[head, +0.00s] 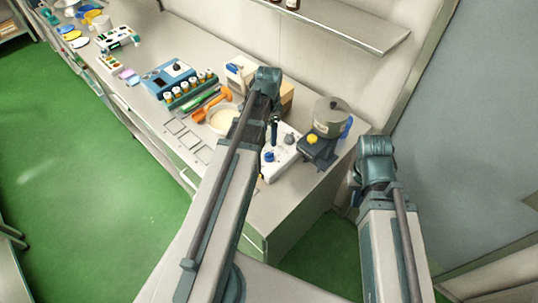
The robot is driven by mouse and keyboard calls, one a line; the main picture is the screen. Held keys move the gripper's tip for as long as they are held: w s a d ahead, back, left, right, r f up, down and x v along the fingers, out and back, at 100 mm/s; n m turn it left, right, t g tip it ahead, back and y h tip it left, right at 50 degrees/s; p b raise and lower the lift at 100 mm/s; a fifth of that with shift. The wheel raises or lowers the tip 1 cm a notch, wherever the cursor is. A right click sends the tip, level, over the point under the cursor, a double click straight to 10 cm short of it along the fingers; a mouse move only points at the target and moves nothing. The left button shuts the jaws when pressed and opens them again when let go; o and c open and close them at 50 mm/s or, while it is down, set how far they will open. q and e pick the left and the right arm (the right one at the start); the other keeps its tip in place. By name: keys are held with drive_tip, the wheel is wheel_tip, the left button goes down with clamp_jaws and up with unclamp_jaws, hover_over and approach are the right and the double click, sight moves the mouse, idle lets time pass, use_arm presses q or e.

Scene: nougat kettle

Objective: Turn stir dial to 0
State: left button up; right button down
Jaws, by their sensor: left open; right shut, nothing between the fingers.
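A grey lidded kettle (330,116) stands on a dark base with a yellow knob (312,139) near the right end of the bench. To its left is a white control box (284,157) with a blue knob (269,157) and a grey knob (289,138). Dial markings are too small to read, so I cannot tell which is the stir dial or its setting. My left gripper (274,127) points down over the back of the white box, open, partly hidden by my arm. My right gripper (356,186) is shut and empty beyond the bench's right end.
A pale bowl (222,118), an orange tool (213,103), a blue rack of small jars (190,88) and flat square frames (183,130) lie left of my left arm on the bench (290,203). A shelf (345,25) hangs above. The bench's front right corner is clear.

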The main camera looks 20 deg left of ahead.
sight(269, 153)
use_arm(q)
wheel_tip(269, 153, down, 11)
drive_tip(key=b, duration=1)
drive_tip(key=shift+f, duration=0.2)
drive_tip(key=shift+r, duration=0.1)
drive_tip(key=shift+c, duration=0.2)
clamp_jaws()
